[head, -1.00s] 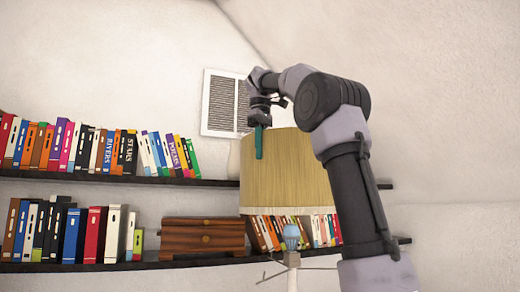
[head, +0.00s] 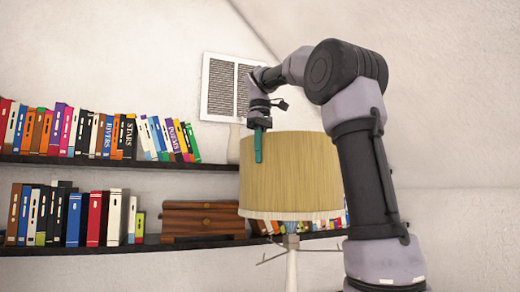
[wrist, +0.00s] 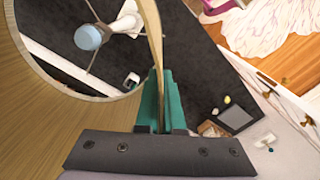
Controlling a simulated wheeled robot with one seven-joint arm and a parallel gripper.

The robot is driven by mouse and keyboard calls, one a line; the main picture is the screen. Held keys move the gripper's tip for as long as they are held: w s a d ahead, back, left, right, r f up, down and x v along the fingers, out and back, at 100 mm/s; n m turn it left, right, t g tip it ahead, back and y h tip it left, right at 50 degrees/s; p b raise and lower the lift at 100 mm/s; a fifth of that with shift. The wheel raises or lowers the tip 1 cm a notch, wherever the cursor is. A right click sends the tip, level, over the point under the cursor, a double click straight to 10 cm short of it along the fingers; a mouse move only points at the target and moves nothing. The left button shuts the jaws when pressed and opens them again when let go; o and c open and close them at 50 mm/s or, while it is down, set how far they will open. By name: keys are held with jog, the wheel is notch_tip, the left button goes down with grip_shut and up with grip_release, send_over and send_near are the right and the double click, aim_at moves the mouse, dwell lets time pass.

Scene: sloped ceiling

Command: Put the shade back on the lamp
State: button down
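A tan ribbed lampshade (head: 292,175) with a pale lower band hangs upright in my gripper (head: 258,147). The teal fingers (wrist: 163,100) are shut on its wall at the upper rim, one on each side. The lamp is a pale post (head: 291,270) with thin support arms and a blue bulb (head: 291,239). In the head view the shade's lower edge overlaps the bulb's upper part. In the wrist view, the bulb (wrist: 88,37) and arms show through the shade's lower opening. I cannot tell whether the shade touches the arms.
Behind stand two dark wall shelves (head: 205,165) with several books and a wooden box (head: 203,219). A pale vase (head: 234,143) is partly hidden by the shade. A vent (head: 222,87) is on the wall. The wrist view shows a white drawer unit (wrist: 258,95) at right.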

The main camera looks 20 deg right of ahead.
aim_at(260, 193)
jog(key=shift+f, duration=5.8)
jog(key=c, duration=1)
grip_release()
jog(key=shift+o, duration=0.2)
notch_tip(260, 193, up, 11)
jog(key=shift+f, duration=0.15)
